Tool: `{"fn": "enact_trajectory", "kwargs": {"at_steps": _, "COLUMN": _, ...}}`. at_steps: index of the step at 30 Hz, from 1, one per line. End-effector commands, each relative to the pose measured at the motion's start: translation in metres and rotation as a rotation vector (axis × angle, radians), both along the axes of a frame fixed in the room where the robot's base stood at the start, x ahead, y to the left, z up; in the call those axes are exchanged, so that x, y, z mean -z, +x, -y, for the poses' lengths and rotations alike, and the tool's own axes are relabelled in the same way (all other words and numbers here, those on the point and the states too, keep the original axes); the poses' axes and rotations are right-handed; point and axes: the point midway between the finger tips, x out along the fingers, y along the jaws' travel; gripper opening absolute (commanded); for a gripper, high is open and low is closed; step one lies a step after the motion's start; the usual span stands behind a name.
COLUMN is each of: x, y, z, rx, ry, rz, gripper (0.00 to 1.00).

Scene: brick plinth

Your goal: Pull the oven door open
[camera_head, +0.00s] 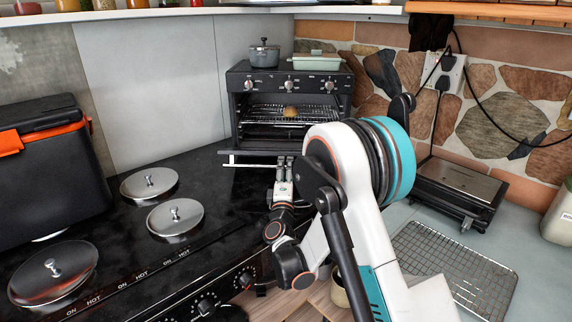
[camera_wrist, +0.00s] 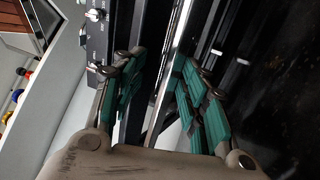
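The black toaster oven (camera_head: 243,105) stands at the back of the counter. Its door (camera_head: 250,145) appears folded down to about level, and the racks inside show with a brown item (camera_head: 290,111) on them. The silver door handle (camera_head: 250,165) runs along the door's front edge. My gripper (camera_head: 284,162) is at the handle's right part. In the wrist view, the teal-padded fingers of my gripper (camera_wrist: 165,75) are apart, with the bright handle bar (camera_wrist: 180,40) running between them. Whether a finger touches the bar is unclear. My arm hides part of the oven's lower right.
A grey pot (camera_head: 264,55) and a green dish (camera_head: 315,62) stand on the oven. Lidded hot wells (camera_head: 175,217) lie at left, beside a black box (camera_head: 45,175). A press grill (camera_head: 458,190) and wire rack (camera_head: 455,265) are at right. Black counter before the oven is clear.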

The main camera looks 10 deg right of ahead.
Motion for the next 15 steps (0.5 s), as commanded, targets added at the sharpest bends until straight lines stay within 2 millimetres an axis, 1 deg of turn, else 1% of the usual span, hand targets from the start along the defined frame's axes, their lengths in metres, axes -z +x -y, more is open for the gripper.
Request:
{"fn": "enact_trajectory", "kwargs": {"at_steps": 1, "x": 0.002, "y": -0.009, "z": -0.002, "rx": -0.001, "ry": 0.0, "rz": 0.0, "gripper": 0.4}}
{"fn": "enact_trajectory", "kwargs": {"at_steps": 6, "x": 0.009, "y": -0.032, "z": -0.006, "rx": -0.001, "ry": 0.0, "rz": 0.001, "gripper": 0.4}}
{"fn": "enact_trajectory", "kwargs": {"at_steps": 10, "x": 0.012, "y": -0.042, "z": -0.008, "rx": -0.001, "ry": 0.0, "rz": 0.001, "gripper": 0.4}}
{"fn": "enact_trajectory", "kwargs": {"at_steps": 15, "x": 0.012, "y": -0.045, "z": -0.008, "rx": 0.0, "ry": -0.001, "rz": 0.001, "gripper": 0.4}}
